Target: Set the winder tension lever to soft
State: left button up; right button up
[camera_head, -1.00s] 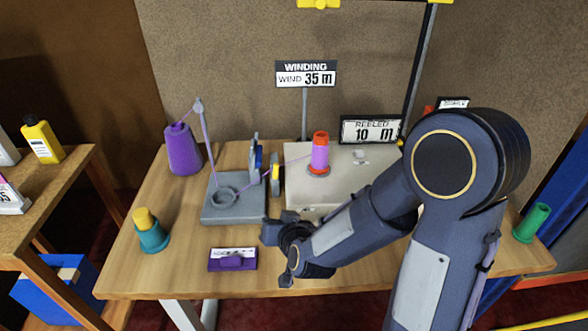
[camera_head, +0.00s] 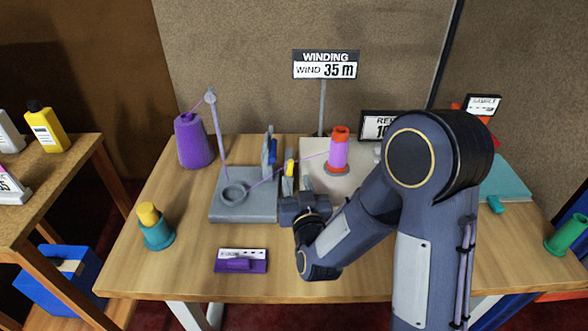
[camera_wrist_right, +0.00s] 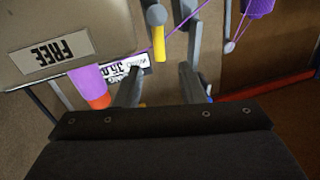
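The winder's grey base (camera_head: 255,207) stands on the wooden table, with an upright blue-and-grey part (camera_head: 269,152) at its right. The yellow-tipped lever (camera_head: 290,168) stands just right of that, and it also shows in the right wrist view (camera_wrist_right: 158,44) hanging from a grey rounded end. My right gripper (camera_head: 300,203) is close in front of the lever. In the right wrist view its two fingers (camera_wrist_right: 160,80) are spread apart with nothing between them, and the yellow tip is just beyond them. The lever's setting marks are not readable. My left gripper is not in view.
A purple thread runs from the cone (camera_head: 194,142) through the guide to the purple spool (camera_head: 338,152) on the pale box (camera_head: 314,180), labelled FREE. A purple labelled block (camera_head: 241,261) and a teal-and-yellow cone (camera_head: 156,229) stand at the front left. My right arm hides the table's right middle.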

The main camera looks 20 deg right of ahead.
aim_at(291, 166)
jog(key=w, duration=0.5)
jog(key=shift+w+d+p, duration=0.25)
jog(key=shift+p, duration=0.15)
grip_shut()
